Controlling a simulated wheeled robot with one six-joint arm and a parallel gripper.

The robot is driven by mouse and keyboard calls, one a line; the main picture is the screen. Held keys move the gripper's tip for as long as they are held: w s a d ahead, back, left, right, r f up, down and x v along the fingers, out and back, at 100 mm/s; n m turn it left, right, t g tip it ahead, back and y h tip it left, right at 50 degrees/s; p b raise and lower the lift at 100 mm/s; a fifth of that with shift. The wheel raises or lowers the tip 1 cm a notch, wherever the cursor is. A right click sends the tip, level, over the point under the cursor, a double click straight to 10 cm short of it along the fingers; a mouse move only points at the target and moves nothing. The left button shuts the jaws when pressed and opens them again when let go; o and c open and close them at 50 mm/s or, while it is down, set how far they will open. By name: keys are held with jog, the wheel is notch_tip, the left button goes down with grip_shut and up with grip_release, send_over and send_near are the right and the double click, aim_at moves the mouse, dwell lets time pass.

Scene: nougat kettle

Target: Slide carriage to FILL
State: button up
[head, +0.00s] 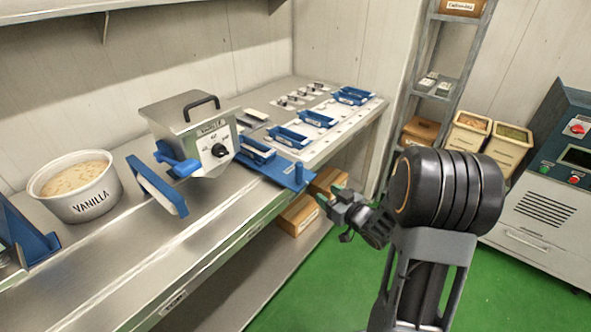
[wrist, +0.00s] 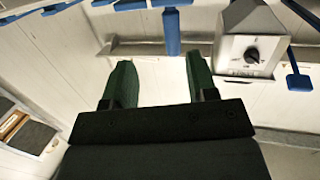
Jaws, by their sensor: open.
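No FILL mark is readable. My gripper (head: 338,210) is off the bench front, to the right of the tab and apart from it. In the wrist view my gripper (wrist: 160,82) has its green fingers apart with nothing between them. A blue post (wrist: 171,32) shows beyond the fingertips, and the hopper (wrist: 247,48) appears at upper right.
A white VANILLA tub (head: 77,188) and a tilted blue-framed panel (head: 157,185) stand to the left. Several blue trays (head: 318,118) line the bench to the right. Cardboard boxes (head: 298,215) sit on the lower shelf. Green floor is clear before the bench.

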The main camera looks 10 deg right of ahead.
aim_at(296, 169)
jog(key=shift+t+y, duration=0.4)
jog(key=shift+y, duration=0.3)
jog(key=x, duration=0.4)
jog(key=r+p+x, duration=0.1)
jog(key=x, duration=0.4)
jog(key=p+x, duration=0.1)
jog(key=x, duration=0.4)
jog(key=shift+s+a+r, duration=0.15)
jog(key=shift+a+r, duration=0.25)
grip_shut()
